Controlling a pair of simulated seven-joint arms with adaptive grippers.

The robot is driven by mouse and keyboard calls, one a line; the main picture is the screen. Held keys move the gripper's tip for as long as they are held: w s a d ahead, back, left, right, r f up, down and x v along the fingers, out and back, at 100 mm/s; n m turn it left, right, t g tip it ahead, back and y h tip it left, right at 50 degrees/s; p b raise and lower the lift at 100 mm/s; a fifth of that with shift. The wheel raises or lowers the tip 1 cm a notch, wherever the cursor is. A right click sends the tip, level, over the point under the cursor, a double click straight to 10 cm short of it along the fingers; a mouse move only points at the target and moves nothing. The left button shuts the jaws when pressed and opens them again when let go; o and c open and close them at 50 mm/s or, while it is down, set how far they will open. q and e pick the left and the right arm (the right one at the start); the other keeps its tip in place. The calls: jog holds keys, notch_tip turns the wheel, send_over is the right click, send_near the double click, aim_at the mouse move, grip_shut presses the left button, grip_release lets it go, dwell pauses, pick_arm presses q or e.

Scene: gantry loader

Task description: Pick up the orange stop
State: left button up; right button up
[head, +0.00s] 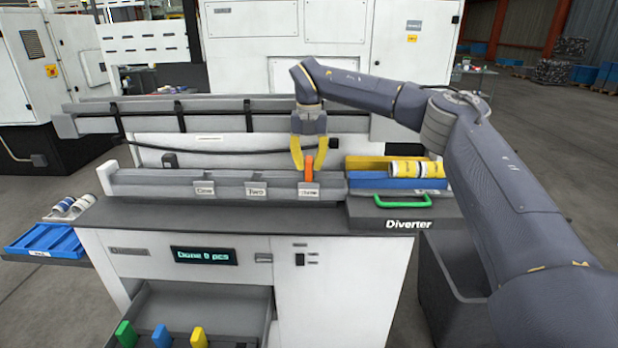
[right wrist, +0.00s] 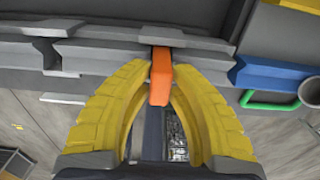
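The orange stop (head: 308,168) is a small upright orange piece at the rail (head: 230,178) of the loader, just above the rightmost of three small label plates. My right gripper (head: 309,160) points down over it with yellow fingers. In the right wrist view the orange stop (right wrist: 161,78) sits between the two fingertips (right wrist: 161,70), which appear closed against its sides. Its lower end by the rail is partly hidden, so I cannot tell whether it is clear of the rail. My left gripper is not in view.
A grey upper beam (head: 200,115) runs behind the rail. A blue tray (head: 45,240) is at left. Coloured pieces (head: 160,336) stand in a lower bin.

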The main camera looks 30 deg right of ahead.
grip_shut()
jog(key=shift+r, duration=0.1)
